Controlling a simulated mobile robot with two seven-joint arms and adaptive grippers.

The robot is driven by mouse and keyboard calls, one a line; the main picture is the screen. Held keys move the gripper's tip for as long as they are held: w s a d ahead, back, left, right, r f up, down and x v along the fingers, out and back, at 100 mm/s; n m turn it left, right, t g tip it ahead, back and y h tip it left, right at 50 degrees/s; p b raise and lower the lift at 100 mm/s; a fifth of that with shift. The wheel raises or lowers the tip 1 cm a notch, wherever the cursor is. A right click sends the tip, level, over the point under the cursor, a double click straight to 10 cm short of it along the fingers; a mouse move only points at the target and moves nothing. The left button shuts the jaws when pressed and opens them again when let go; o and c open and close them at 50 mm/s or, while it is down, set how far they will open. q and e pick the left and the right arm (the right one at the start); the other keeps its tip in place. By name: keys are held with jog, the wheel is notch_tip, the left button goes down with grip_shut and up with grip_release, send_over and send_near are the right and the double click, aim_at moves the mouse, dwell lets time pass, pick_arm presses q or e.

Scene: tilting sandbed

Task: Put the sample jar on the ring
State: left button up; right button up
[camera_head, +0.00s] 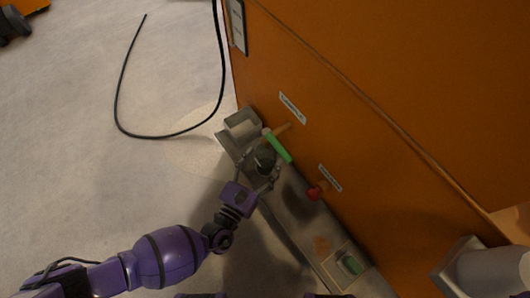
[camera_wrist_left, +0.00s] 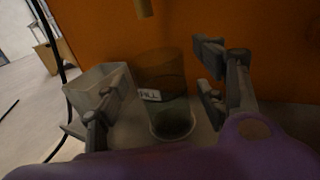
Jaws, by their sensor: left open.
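The sample jar appears to be the clear, brownish cylinder (camera_wrist_left: 165,75) with a small white label in the left wrist view. It stands at the grey shelf, and a pale round rim shows at its near end. In the head view it is a dark round shape (camera_head: 265,157) at my left gripper (camera_head: 258,167). My left gripper (camera_wrist_left: 158,98) is open, with one finger on each side of the jar and visible gaps. I cannot clearly make out the ring; a faint reddish patch (camera_head: 321,243) lies farther along the shelf. My right gripper is not in view.
An orange wall (camera_head: 350,130) rises behind the narrow shelf (camera_head: 298,222). A pale bin (camera_head: 240,124) stands at the shelf's far end. A tray (camera_head: 338,282) holds a green item.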

pick_arm(q)
jog(key=p+v, duration=0.2)
jog(key=v, duration=0.8)
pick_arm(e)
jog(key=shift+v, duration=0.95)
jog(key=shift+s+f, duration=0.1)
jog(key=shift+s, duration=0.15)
